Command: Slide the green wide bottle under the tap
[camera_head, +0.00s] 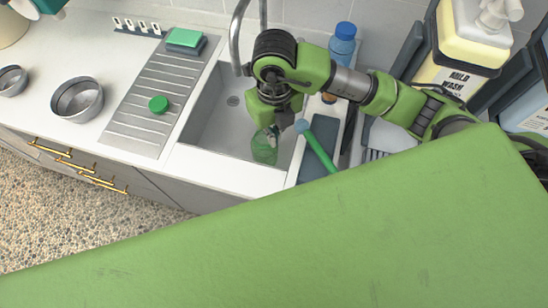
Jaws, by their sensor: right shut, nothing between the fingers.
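The green wide bottle (265,149), see-through green, stands in the sink basin (212,127) near its front right part. My right gripper (272,127) is shut and empty, right at the top of the bottle, partly hiding it; I cannot tell whether they touch. My left gripper is not in view.
A green-handled brush (319,149) lies right of the basin beside a blue-capped bottle (342,46). A metal bowl (77,99) sits farther left. Soap dispensers stand at the right.

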